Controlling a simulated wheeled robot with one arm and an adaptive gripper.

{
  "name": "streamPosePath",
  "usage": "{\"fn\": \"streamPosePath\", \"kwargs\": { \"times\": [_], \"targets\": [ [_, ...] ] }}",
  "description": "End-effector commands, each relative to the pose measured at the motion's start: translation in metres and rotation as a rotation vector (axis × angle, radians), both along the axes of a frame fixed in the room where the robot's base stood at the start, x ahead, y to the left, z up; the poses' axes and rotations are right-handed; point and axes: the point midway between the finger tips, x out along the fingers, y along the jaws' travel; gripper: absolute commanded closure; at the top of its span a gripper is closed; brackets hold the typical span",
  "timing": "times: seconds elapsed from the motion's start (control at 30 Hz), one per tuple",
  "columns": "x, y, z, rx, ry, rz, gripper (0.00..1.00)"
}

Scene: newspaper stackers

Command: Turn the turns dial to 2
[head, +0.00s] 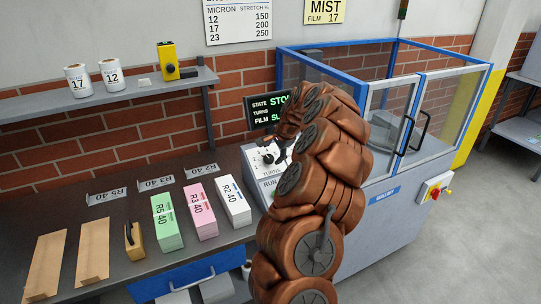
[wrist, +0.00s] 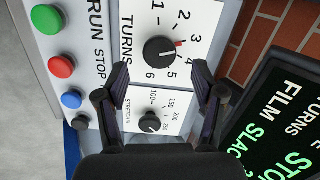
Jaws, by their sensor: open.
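The turns dial (wrist: 160,52) is a black round knob on a white panel, with printed numbers around it, 2 at the upper right and 6 at the bottom. A red mark shows at its right edge, toward 3 and 4; the exact setting is hard to read. In the head view the knob (head: 268,158) sits on the sloped control panel. My gripper (wrist: 160,70) is open and empty, its fingertips on either side below the turns knob, apart from it. In the head view my arm hides part of the panel.
The stretch dial (wrist: 150,122) lies between my fingers, nearer the palm. Green (wrist: 47,19), red (wrist: 61,67) and blue (wrist: 71,99) buttons are to the left. A display (wrist: 280,120) stands close on the right. Paper stacks (head: 199,210) lie on the bench in the head view.

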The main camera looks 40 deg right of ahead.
Motion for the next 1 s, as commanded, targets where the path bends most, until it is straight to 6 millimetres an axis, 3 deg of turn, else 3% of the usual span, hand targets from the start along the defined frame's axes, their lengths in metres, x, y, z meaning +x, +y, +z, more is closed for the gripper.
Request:
{"fn": "streamPosePath", "kwargs": {
  "times": [0.3, 0.63, 1.0],
  "targets": [
    [0.016, -0.002, -0.029, 0.001, 0.001, 0.000, 0.32],
    [0.018, -0.002, -0.032, 0.000, 0.000, 0.001, 0.32],
    [0.018, -0.002, -0.033, 0.000, 0.001, 0.001, 0.70]
  ]
}}
